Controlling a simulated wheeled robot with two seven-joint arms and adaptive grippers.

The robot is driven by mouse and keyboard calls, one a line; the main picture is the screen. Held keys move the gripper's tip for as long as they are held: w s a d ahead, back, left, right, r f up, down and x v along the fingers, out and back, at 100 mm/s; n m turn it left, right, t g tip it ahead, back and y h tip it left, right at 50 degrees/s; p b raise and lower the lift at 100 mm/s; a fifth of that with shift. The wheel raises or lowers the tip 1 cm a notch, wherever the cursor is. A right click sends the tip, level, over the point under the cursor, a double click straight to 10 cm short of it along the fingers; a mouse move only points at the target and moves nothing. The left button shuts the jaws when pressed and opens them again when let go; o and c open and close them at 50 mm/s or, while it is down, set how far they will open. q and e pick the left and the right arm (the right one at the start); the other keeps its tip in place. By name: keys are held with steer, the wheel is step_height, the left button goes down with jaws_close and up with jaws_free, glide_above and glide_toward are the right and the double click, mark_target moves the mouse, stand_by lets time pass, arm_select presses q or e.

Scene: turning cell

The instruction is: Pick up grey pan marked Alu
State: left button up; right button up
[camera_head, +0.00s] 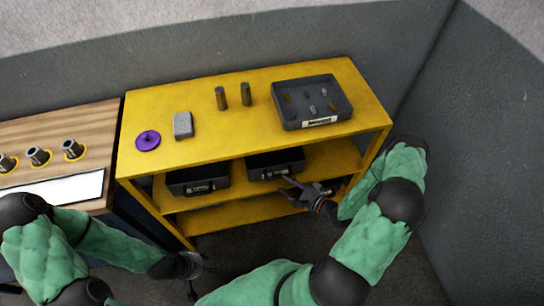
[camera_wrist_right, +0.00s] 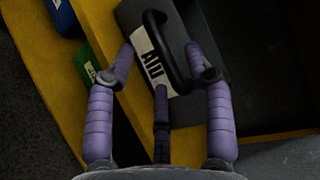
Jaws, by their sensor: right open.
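The dark grey pan marked Alu (camera_wrist_right: 130,12) fills the upper middle of the right wrist view, with a white label (camera_wrist_right: 143,45) and a black bar handle (camera_wrist_right: 168,48) on its front. In the head view, the dark pan (camera_head: 275,153) on the right of the middle shelf is closest to my right gripper (camera_head: 291,186); its label is too small to read there. In the wrist view my right gripper (camera_wrist_right: 158,62) is open, its purple-grey fingers spread in front of the label and handle. Contact cannot be told. My left gripper (camera_head: 193,270) is low, far from the pan.
A second dark pan (camera_head: 198,176) sits left on the same shelf of the yellow rack (camera_head: 190,92). Its top holds a tray (camera_head: 310,100) of small parts, two cylinders, a grey block (camera_head: 183,125) and a purple disc (camera_head: 148,140). Blue (camera_wrist_right: 62,15) and green (camera_wrist_right: 88,65) items show beside the pan.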

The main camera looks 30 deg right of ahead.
mark_target(278, 178)
steer(key=shift+b+x, duration=0.9)
steer(key=shift+x, duration=1.9)
steer(key=shift+f, duration=0.15)
steer(key=shift+c, duration=0.3)
jaws_close()
